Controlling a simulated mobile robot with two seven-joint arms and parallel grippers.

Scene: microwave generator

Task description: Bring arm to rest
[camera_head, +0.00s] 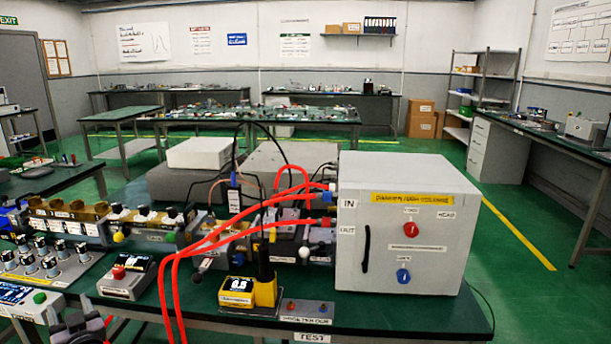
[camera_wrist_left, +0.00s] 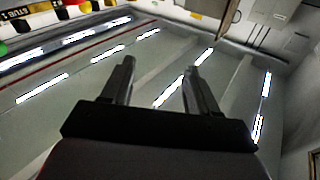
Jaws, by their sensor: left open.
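My left gripper (camera_head: 82,328) shows at the bottom left edge of the head view, in front of the workbench (camera_head: 400,312); most of that arm is out of the picture. In the left wrist view the two dark fingers of the left gripper (camera_wrist_left: 160,76) stand apart with nothing between them. That view looks tilted up at ceiling lights and a wall. My right arm and gripper are not in view.
A grey-white box (camera_head: 375,240) with a red and a blue knob stands on the bench. Red hoses (camera_head: 205,243) run from it, hanging over the front.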

